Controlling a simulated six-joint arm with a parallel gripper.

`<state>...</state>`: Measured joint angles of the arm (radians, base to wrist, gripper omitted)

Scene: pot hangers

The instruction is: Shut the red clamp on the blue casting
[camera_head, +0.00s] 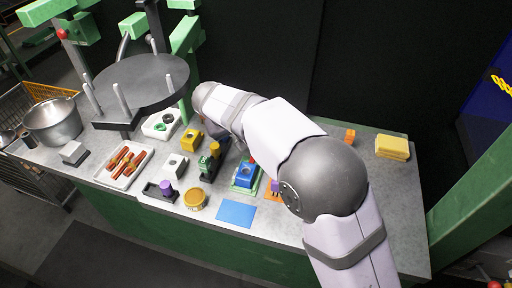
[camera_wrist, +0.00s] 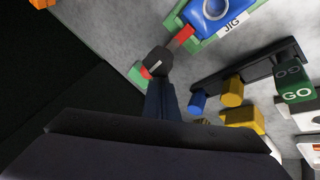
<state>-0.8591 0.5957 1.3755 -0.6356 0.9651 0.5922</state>
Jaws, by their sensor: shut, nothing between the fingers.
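The blue casting (camera_head: 246,173) sits in a green jig on the bench; in the wrist view the casting (camera_wrist: 213,9) is at the top edge, partly cut off, beside a "JIG" label. A red part of the clamp (camera_wrist: 184,37) shows at the jig's near corner. A red spot also shows beside the casting in the head view (camera_head: 252,160); the clamp's full shape is hidden. My gripper (camera_wrist: 158,62) is shut and empty, its dark tip apart from the casting. A green and red piece (camera_wrist: 141,74) shows partly behind it. In the head view the gripper is largely hidden by my arm.
A dark stand with green "GO" block (camera_wrist: 294,84), blue cylinder (camera_wrist: 197,103) and yellow cylinder (camera_wrist: 232,92) is right of my gripper. A blue mat (camera_head: 235,213), gold round tin (camera_head: 195,198) and white tray (camera_head: 124,164) lie on the bench.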

